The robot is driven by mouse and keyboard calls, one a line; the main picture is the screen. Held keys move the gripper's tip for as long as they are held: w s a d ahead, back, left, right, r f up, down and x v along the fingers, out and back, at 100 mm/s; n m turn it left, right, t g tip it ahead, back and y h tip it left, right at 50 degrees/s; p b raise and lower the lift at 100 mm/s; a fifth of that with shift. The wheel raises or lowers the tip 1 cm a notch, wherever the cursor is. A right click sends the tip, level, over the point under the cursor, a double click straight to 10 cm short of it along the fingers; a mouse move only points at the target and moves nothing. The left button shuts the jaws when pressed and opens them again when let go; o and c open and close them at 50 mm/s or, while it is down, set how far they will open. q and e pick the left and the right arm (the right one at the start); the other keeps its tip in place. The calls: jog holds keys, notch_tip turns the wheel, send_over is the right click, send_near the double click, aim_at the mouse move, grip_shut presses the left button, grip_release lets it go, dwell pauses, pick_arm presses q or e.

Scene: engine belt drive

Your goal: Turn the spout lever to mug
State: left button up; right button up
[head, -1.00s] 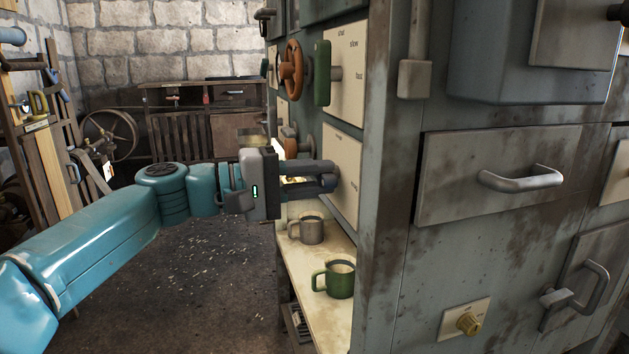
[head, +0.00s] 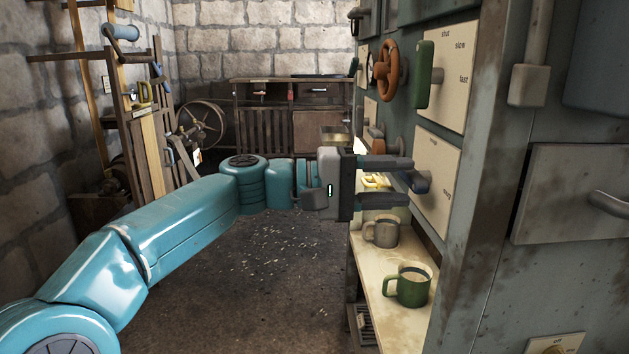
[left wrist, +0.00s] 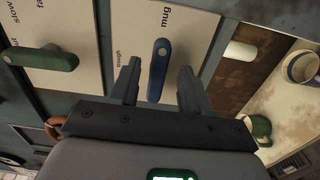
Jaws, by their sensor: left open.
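The spout lever (head: 421,183) is a dark blue handle on a cream plate (head: 434,212) on the machine's side. In the left wrist view the lever (left wrist: 157,72) stands out from the plate, whose lettering includes "mug". I cannot tell exactly which label it points to. My left gripper (head: 410,180) is open at the lever. In the left wrist view its fingers (left wrist: 159,75) are on either side of the lever, with gaps visible. A grey mug (head: 381,231) and a green mug (head: 413,286) stand on the shelf below. My right gripper is out of view.
A green lever (head: 423,75) and an orange handwheel (head: 386,70) project from the machine above my left gripper. A cream shelf (head: 395,325) carries the mugs. A wooden bench (head: 290,95) stands at the back.

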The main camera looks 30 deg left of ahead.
pick_arm(q)
jog(key=p+v, duration=0.1)
jog(key=v, duration=1.3)
jog(key=shift+s, duration=0.15)
jog(key=shift+a, duration=0.15)
